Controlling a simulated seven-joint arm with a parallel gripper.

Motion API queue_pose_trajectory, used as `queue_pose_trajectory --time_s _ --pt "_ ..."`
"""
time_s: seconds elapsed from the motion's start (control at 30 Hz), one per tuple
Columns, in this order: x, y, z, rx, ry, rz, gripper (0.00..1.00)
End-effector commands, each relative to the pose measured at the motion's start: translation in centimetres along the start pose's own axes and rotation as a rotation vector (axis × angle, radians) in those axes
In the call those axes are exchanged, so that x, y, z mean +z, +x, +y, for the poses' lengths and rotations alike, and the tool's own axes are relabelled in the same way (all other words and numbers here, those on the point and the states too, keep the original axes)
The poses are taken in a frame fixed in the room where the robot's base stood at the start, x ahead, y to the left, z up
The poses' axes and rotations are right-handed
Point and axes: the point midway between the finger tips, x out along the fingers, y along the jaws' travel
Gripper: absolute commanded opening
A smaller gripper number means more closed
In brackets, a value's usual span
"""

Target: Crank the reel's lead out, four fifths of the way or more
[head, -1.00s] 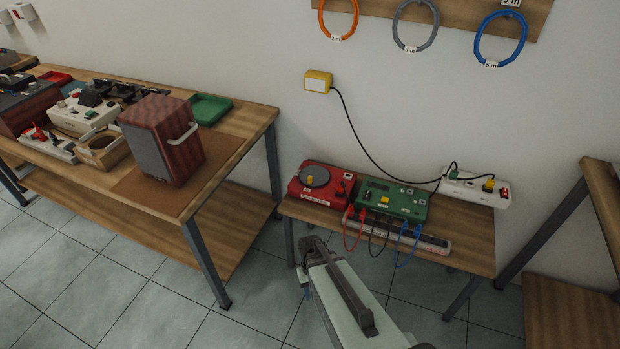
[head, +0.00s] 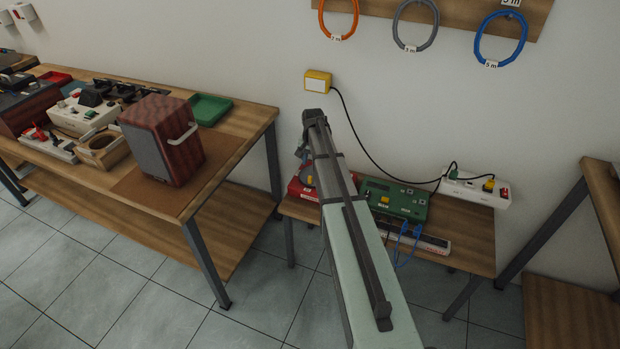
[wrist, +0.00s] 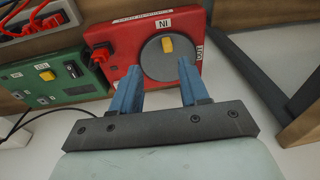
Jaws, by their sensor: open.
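The reel is a red box (wrist: 146,27) with a grey disc (wrist: 155,66) and a yellow crank knob (wrist: 167,44). In the wrist view its labels include "IN" beside the disc. My gripper (wrist: 158,72) is open and empty, with its two blue fingers apart in front of the disc; the knob shows between and beyond them, nearer the right finger. I cannot tell if either finger touches the disc. In the head view the reel (head: 299,189) stands at the left of the low bench, and my arm hides much of it.
A green unit (head: 395,199) stands beside the reel, with a white power strip (head: 475,190) to its right. A taller table with a wooden-cased speaker (head: 163,141) stands left. A black cord runs from the yellow wall box (head: 318,81).

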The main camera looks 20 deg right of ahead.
Motion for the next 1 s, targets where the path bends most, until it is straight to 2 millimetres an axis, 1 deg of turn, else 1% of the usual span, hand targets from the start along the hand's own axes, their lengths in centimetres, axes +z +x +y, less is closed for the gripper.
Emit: queue_pose_trajectory --time_s 0.03,0.1,0.2,0.3,0.47,0.7,0.83,1.0 --pt "-2.0 -0.7 -1.1 -0.001 0.084 0.001 0.45" --pt "-3.2 -1.1 -1.8 0.004 0.214 -0.006 0.45" --pt "-4.1 -0.8 -2.3 0.019 0.401 -0.024 0.45" --pt "-4.6 -0.5 -2.5 0.038 0.588 -0.039 0.45" --pt "-4.5 -0.4 -2.5 0.072 0.886 -0.054 0.45" --pt "-3.8 -0.5 -2.1 0.121 1.306 -0.056 0.45" --pt "-3.6 -0.5 -2.0 0.138 1.468 -0.05 0.45" --pt "-3.6 -0.5 -2.0 0.143 1.58 -0.043 0.45"
